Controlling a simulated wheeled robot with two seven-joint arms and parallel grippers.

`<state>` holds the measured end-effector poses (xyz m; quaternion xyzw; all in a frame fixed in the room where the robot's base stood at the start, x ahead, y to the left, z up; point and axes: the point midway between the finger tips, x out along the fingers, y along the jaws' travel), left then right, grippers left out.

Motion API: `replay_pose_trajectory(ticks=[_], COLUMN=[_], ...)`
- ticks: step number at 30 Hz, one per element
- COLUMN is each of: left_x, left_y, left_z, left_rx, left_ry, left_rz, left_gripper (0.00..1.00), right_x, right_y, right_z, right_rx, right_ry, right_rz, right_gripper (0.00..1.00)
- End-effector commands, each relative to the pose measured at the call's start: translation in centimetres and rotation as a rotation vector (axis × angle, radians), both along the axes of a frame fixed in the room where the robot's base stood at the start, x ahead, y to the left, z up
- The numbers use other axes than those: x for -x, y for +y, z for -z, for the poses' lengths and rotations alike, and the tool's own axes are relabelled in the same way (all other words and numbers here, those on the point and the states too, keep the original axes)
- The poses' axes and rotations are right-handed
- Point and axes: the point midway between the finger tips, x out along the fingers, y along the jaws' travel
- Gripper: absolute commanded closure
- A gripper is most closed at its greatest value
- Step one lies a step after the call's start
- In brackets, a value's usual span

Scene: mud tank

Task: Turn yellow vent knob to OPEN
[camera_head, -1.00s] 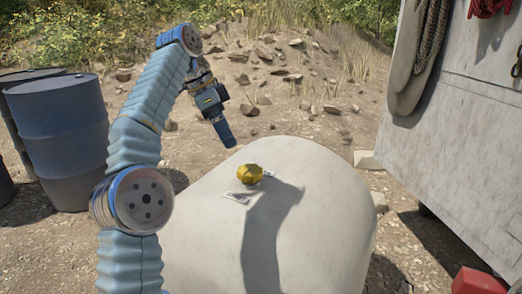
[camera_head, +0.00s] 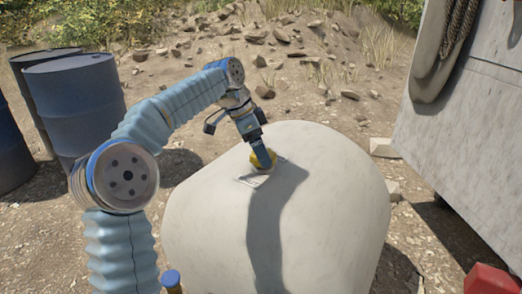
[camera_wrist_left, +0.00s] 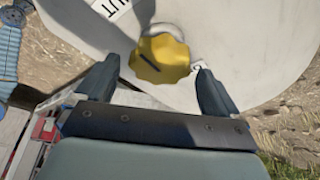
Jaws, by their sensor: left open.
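The yellow vent knob (camera_head: 264,160) sits on top of the pale rounded tank (camera_head: 330,205). In the head view my left gripper (camera_head: 262,158) is at the knob and partly covers it. In the left wrist view the lobed knob (camera_wrist_left: 160,60) lies between and just beyond the two open fingers (camera_wrist_left: 156,88), with a gap on each side. A dark line marks the knob's face. The other label's text is not readable. My right gripper is not in view.
Blue barrels (camera_head: 75,105) stand at the left. A grey metal wall (camera_head: 470,130) with hanging rope (camera_head: 457,30) stands at the right. A red object (camera_head: 487,280) is at the lower right. Above the tank is free room.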

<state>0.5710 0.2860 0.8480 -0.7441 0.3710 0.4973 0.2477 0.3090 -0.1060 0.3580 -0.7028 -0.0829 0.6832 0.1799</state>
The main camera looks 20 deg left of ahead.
Motion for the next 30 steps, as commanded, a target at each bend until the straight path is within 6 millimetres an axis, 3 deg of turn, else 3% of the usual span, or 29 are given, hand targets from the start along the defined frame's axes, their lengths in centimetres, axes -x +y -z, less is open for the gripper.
replay_pose_trajectory(ticks=[12,23,30], left_x=[-0.25,-0.26,-0.24], left_y=[-0.33,-0.33,-0.35], left_z=[1.03,1.01,1.0], left_rx=[0.0,-0.001,0.0], left_ry=[0.0,-0.001,0.0], left_rz=[0.0,0.0,-0.017], left_gripper=[0.05,0.58,0.61], right_x=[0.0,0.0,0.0], right_y=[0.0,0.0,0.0], right_z=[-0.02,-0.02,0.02], right_rx=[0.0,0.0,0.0], right_ry=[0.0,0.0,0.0], right_rz=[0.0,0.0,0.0], right_gripper=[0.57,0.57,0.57])
